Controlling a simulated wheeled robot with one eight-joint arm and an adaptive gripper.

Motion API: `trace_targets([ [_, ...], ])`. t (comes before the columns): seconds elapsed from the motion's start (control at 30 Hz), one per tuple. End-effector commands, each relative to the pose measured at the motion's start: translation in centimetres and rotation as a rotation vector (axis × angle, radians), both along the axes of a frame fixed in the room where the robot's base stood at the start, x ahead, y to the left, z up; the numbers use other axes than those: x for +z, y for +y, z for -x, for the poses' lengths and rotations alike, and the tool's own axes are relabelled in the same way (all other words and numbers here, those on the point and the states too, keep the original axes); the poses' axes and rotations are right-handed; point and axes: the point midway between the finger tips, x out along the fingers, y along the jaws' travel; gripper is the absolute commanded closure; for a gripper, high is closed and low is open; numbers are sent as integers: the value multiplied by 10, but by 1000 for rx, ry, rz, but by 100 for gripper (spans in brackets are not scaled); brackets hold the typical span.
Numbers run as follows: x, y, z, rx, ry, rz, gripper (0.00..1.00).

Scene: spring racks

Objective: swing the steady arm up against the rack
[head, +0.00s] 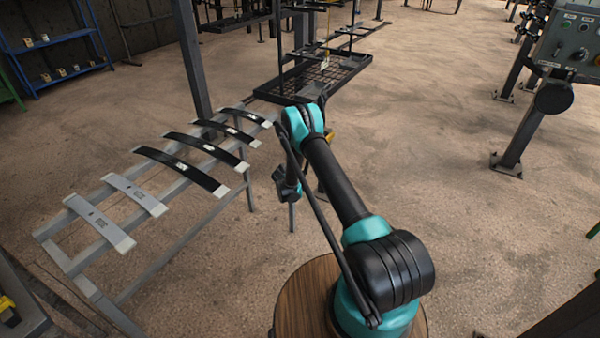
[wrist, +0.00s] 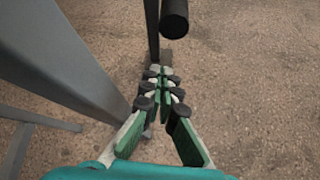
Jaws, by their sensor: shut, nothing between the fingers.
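The black wire-mesh rack (head: 312,75) hangs behind my arm in the head view, its near part partly hidden by my elbow. In the wrist view a dark round-ended bar (wrist: 174,18) comes in from the top; it may be the steady arm, but I cannot tell for sure. My gripper (wrist: 163,80) is shut and empty, its fingertips just below the bar's end in the picture and apparently apart from it. In the head view my wrist is partly hidden behind my own arm, and no steady arm can be made out clearly.
A grey table frame (head: 150,270) carrying black and grey leaf springs (head: 182,170) stands to the left, close to my wrist. A steel post (head: 192,60) rises behind it. A control box (head: 572,45) on a post stands at right. The floor between is clear.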

Motion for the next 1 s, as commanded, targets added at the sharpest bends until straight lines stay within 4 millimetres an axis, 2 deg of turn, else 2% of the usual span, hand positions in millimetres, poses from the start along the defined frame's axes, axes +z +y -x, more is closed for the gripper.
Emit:
trace_targets([
  [0.1, 16, -4, 3, 2, -1, 0, 100],
  [0.2, 23, -7, 4, 3, 0, -1, 100],
  [0.77, 32, -8, 5, 4, 8, -5, 100],
  [1.0, 57, -9, 4, 3, 59, -42, 100],
])
